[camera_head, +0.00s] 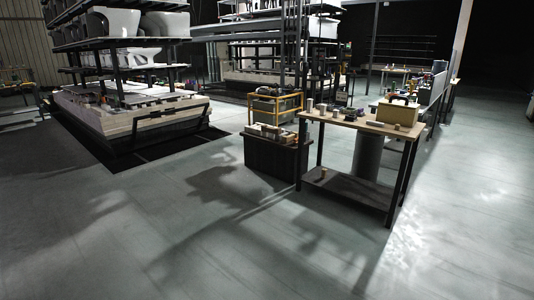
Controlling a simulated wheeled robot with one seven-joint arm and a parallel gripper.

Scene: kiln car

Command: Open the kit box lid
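A tan box (397,112) with a dark handle-like piece on top stands at the back right of a wooden-topped workbench (345,119). It looks like the kit box, and its lid appears closed, though it is small at this distance. My gripper is not in this view. The bench is some way off across the floor, right of the picture's middle.
Several small cups and parts stand on the bench top. A dark bin (276,157) and a yellow-framed cart (275,106) stand left of it. A loaded kiln car (130,115) is at the left. The grey floor (200,230) in front is clear, with shadows across it.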

